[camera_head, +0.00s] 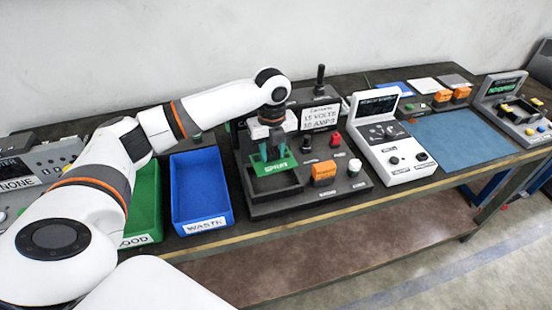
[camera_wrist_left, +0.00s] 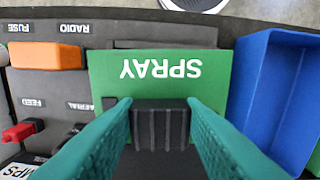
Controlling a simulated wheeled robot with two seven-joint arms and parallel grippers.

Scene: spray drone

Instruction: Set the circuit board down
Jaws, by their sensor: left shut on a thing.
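The green circuit board (camera_head: 274,166), marked SPRAY, is at the recessed frame on the left part of the dark test station (camera_head: 318,197). In the left wrist view the board (camera_wrist_left: 160,85) lies between my gripper and the station's front edge. My left gripper (camera_head: 272,150) points down at it. Its teal fingers (camera_wrist_left: 160,125) close on a dark ribbed block at the board. Whether the board touches the bottom of the frame cannot be told. My right gripper is not in view.
A blue WASTE bin (camera_head: 203,224) and a green GOOD bin (camera_head: 143,238) stand left of the station. An orange block (camera_head: 323,171) is close on the right. A white console (camera_head: 398,165) and a blue mat (camera_head: 462,138) lie further right.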

